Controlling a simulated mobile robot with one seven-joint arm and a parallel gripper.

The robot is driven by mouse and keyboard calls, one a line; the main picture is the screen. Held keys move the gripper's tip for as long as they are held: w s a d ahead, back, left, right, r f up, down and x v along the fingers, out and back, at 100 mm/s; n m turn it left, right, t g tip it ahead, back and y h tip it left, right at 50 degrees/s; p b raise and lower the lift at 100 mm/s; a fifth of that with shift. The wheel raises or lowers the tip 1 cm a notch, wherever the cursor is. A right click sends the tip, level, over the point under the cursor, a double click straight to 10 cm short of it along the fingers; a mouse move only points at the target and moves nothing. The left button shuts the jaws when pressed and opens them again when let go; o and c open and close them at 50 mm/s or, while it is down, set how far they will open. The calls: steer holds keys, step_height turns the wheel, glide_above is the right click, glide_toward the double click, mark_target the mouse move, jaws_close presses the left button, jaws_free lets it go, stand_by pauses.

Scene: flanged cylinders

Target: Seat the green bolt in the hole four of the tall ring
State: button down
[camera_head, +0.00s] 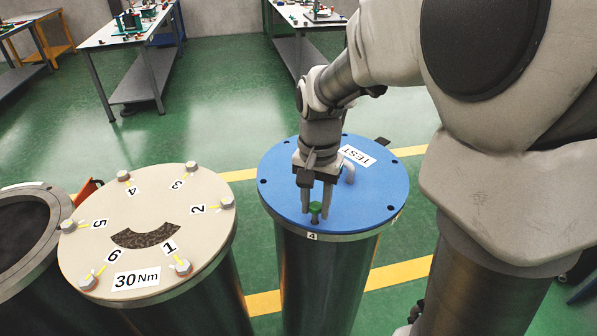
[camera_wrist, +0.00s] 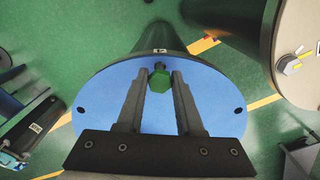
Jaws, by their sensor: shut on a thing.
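The blue-topped cylinder flange (camera_head: 270,165), with a TEST label and small dark holes near its rim, stands in the middle of the head view. It fills much of the wrist view (camera_wrist: 95,95). A tag reading 4 (camera_head: 312,237) is on its near edge. My gripper (camera_head: 316,206) points down over this near edge, its fingers shut on the green bolt (camera_head: 315,207). In the wrist view the bolt's green hex head (camera_wrist: 160,82) sits between the fingertips. Its dark shank shows below the head, close above the rim by the tag. I cannot tell whether its tip is in hole four, which is hidden.
A beige flange (camera_head: 135,205) with numbered bolts and a 30 Nm label stands at the left. An open dark cylinder (camera_head: 30,230) is beyond it at the far left. A grey pipe stub (camera_head: 348,172) rises from the blue top behind my gripper. Workbenches (camera_head: 125,28) stand at the back.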

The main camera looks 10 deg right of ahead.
steer(key=shift+f+b, duration=0.8)
steer(key=shift+f, duration=0.35)
steer(key=shift+s+f, duration=0.1)
steer(key=shift+f, duration=0.05)
steer(key=shift+r, duration=0.4)
stand_by(1.0)
steer(key=shift+f, duration=0.4)
stand_by(1.1)
steer(key=shift+r+p, duration=0.3)
steer(key=shift+r, duration=0.05)
steer(key=shift+r+p, duration=2.75)
steer(key=shift+r, duration=0.8)
